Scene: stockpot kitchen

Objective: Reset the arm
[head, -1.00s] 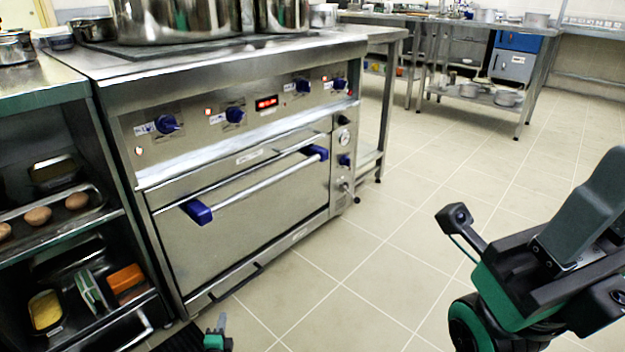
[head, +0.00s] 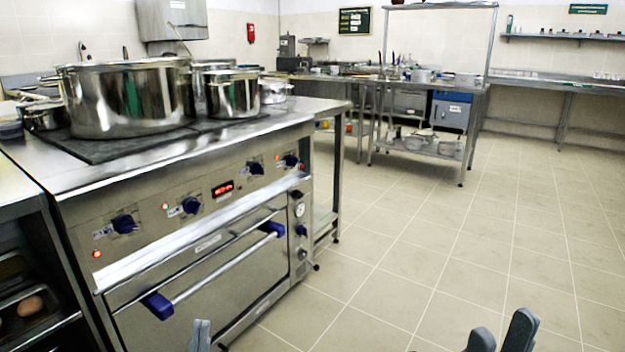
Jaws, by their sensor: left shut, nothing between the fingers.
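My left gripper (head: 200,335) shows at the bottom edge, left of the middle, in front of the oven. Its grey fingertips are together and hold nothing. My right gripper (head: 503,322) shows at the bottom edge, right of the middle, over the floor. Its two dark grey fingers stand apart with nothing seen between them. Most of both arms is below the picture.
The steel stove (head: 190,238) stands at left, its oven door shut, with a large stockpot (head: 155,95) and smaller pots on top. A shelf unit (head: 50,325) is at lower left. The tiled floor (head: 430,240) is clear. A worktable (head: 400,82) stands behind.

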